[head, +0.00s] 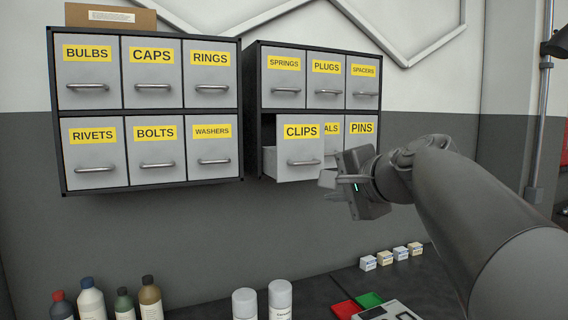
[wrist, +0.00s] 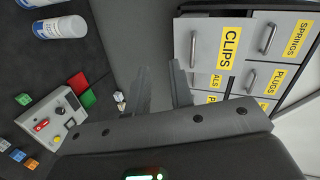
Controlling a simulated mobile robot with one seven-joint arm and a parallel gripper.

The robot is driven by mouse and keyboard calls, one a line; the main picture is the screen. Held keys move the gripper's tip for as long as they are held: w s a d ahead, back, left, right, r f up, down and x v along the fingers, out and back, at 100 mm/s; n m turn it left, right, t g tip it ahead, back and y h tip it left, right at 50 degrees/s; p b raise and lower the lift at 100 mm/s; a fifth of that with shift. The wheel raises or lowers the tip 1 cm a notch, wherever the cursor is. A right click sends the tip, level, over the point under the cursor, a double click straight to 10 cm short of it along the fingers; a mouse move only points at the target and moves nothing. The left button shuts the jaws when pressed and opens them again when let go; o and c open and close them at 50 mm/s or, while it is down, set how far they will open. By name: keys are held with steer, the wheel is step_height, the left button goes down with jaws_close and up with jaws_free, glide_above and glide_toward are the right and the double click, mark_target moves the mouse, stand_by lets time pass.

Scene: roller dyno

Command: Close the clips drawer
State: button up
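The clips drawer (head: 298,162), grey with a yellow CLIPS label, is pulled out of the lower left of the right cabinet. Its side wall and a dark gap behind its front show. In the wrist view the clips drawer (wrist: 212,45) is at the upper right with its handle. My gripper (head: 329,184) is just right of and in front of the drawer front, partly hiding the drawer beside it. In the wrist view my gripper (wrist: 163,88) has its two fingers apart with nothing between them. I cannot tell whether a finger touches the drawer.
The right cabinet (head: 320,48) hangs beside the left cabinet (head: 150,33); their other drawers look shut. Below, a dark bench (head: 325,292) holds bottles (head: 150,299), white cans (head: 280,300), small boxes (head: 385,257) and a control box (wrist: 60,117).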

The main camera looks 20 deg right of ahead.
mark_target(307, 163)
steer(key=d+r+m, duration=0.1)
steer(key=d+r, duration=0.1)
steer(key=d+r+m+t+h, duration=0.1)
steer(key=d+r, duration=0.1)
steer(key=r, duration=0.1)
steer(key=shift+d+r+m+t, duration=0.15)
steer(key=shift+d+m+t, duration=0.15)
steer(key=shift+d, duration=0.05)
steer(key=shift+c, duration=1.4)
steer(key=shift+w+a+f, duration=0.25)
steer(key=shift+w+f, duration=0.05)
jaws_close()
steer(key=w+f, duration=0.1)
steer(key=w, duration=0.3)
steer(key=w+f, duration=0.1)
steer(key=w, duration=0.4)
steer(key=w+f, duration=0.1)
steer(key=w, duration=0.3)
steer(key=shift+w+a, duration=0.15)
steer(key=shift+w, duration=0.25)
steer(key=w, duration=1.1)
steer(key=shift+w+r, duration=0.15)
steer(key=shift+w, duration=0.15)
steer(key=shift+s, duration=0.15)
